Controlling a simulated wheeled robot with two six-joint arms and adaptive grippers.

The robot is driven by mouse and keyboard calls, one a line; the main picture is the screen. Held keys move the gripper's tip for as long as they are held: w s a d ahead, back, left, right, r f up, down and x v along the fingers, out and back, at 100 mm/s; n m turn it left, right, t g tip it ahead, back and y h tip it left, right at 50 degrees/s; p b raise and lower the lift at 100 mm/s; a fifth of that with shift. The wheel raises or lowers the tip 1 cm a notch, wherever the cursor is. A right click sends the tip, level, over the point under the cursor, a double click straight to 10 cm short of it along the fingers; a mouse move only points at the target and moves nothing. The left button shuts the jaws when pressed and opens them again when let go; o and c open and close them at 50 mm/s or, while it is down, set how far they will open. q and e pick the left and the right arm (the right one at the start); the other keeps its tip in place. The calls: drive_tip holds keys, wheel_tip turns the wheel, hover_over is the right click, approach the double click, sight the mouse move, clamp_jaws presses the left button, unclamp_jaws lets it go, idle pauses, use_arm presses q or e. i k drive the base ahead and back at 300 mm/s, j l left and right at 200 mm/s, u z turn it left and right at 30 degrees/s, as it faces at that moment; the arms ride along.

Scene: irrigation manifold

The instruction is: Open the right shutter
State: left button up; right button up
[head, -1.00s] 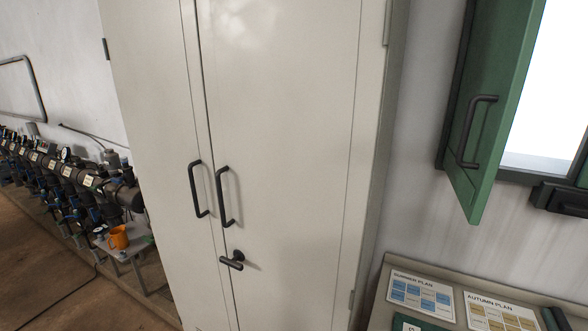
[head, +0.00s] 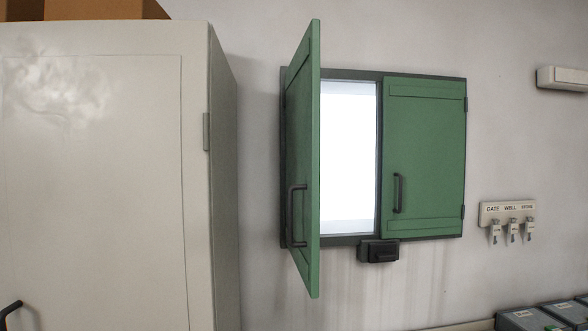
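The right shutter (head: 425,150) is a green panel on the wall, closed flat in its dark frame, with hinges on its right edge. Its dark bar handle (head: 398,193) sits near its left edge. The left shutter (head: 303,160) is green too and stands swung open into the room, with its handle (head: 297,215) on it. Bright light shows in the opening between them. A small dark latch block (head: 379,251) is under the middle of the frame. Neither of my grippers is in view.
A tall pale cabinet (head: 100,180) fills the left side, with cardboard boxes (head: 105,9) on top. A key rack (head: 508,210) with three keys hangs right of the shutters. Grey boxes (head: 525,319) stand at the lower right. A white fixture (head: 562,78) is on the wall above.

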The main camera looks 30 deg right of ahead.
sight(424, 120)
drive_tip(key=z, duration=1.95)
drive_tip(key=i+l+u, duration=0.7)
drive_tip(key=l, duration=0.3)
drive_tip(key=i+l+u, duration=0.1)
drive_tip(key=l+u, duration=0.15)
drive_tip(key=l, duration=0.15)
